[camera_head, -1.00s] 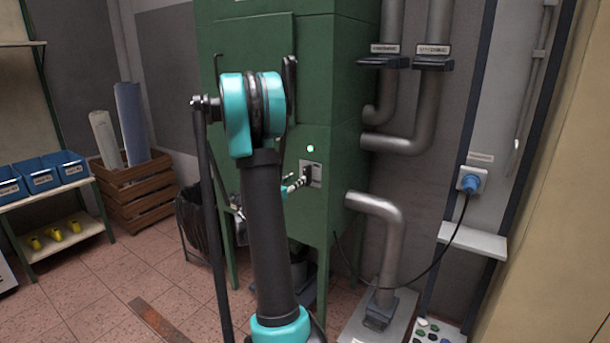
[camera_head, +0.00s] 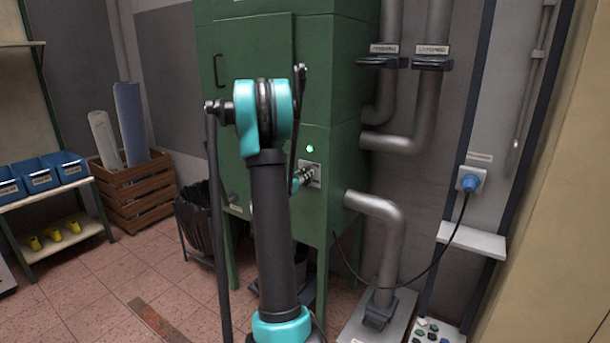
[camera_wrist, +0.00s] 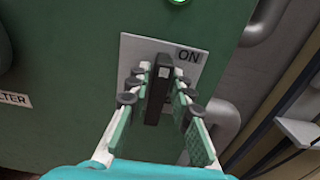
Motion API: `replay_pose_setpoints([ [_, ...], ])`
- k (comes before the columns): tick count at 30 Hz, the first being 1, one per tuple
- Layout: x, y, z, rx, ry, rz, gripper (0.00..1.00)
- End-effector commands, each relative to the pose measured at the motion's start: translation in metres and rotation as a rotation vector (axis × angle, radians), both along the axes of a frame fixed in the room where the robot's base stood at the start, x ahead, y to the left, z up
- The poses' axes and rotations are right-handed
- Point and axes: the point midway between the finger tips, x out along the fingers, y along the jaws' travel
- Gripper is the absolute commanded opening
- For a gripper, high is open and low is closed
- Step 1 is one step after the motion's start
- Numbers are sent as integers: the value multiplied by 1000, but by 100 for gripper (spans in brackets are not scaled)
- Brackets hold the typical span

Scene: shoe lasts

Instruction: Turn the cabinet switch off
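The green cabinet (camera_head: 340,110) stands in the middle of the head view, with a lit green lamp (camera_head: 309,149) above a grey switch plate (camera_head: 316,182). In the wrist view the plate (camera_wrist: 130,52) carries the word ON at its upper right, and the lit lamp shows at the top edge. A black switch handle (camera_wrist: 158,95) stands out from the plate. My gripper (camera_wrist: 161,80) is open, one finger on each side of the handle, with gaps visible. In the head view my gripper (camera_head: 303,177) is small and partly hides the plate and handle.
Metal pipes (camera_head: 385,215) run along the cabinet's right side. A blue plug (camera_head: 468,182) with a hanging black cable is on the wall at right. A black bin (camera_head: 197,225) and a wooden crate (camera_head: 140,195) stand at left. A filter label (camera_wrist: 15,99) is left of the plate.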

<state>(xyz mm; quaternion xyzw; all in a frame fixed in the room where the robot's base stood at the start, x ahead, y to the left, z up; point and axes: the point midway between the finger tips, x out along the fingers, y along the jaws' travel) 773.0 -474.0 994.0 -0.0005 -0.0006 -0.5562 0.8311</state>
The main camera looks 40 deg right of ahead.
Motion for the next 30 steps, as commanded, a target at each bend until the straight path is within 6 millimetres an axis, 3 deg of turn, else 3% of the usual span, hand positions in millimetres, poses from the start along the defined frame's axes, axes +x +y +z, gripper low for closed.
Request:
replay_pose_setpoints([
  [4,0,0,0,0,0,0,0],
  [17,-1,0,0,18,-42,0,0],
  [30,-5,-2,-1,144,-345,2,0],
])
